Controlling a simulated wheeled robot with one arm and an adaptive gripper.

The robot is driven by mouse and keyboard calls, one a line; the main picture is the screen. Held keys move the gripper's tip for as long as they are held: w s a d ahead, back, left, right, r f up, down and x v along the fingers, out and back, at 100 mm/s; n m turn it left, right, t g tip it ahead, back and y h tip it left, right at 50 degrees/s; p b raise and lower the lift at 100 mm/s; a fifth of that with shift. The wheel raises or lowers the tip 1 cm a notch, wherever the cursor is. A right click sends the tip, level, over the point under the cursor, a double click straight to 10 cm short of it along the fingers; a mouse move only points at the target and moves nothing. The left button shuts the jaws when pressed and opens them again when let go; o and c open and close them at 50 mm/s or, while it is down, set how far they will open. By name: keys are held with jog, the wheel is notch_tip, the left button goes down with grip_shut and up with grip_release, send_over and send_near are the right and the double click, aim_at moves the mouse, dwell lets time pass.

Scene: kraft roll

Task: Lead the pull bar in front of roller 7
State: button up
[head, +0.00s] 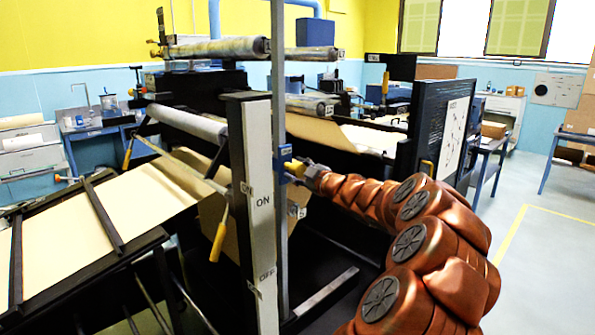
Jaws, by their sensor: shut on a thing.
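My gripper (304,173) is at the right side of the machine, beside a blue block (284,158) on a tall grey upright. It is shut on a small yellow piece (293,168), which looks like an end of the pull bar. The rest of that bar is hidden behind the posts. Several rollers show: a pale one (187,122) at left, two at the top (215,48) and one behind the upright (312,105). Small number tags are too small to read, so I cannot tell which is roller 7. Brown kraft paper (216,225) hangs behind the front post.
A thick post (253,215) marked ON and OFF stands in front of the machine. Paper lies on a sloped frame (120,205) at left. A yellow-handled lever (218,240) hangs beside the post. A dark panel (433,130) stands to the right; the floor (545,265) at far right is clear.

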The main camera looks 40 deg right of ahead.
grip_shut()
jog(key=shift+a+r, duration=1.8)
notch_tip(320, 180, up, 30)
jog(key=p, duration=1.4)
jog(key=shift+a, duration=0.45)
jog(key=shift+r, duration=0.15)
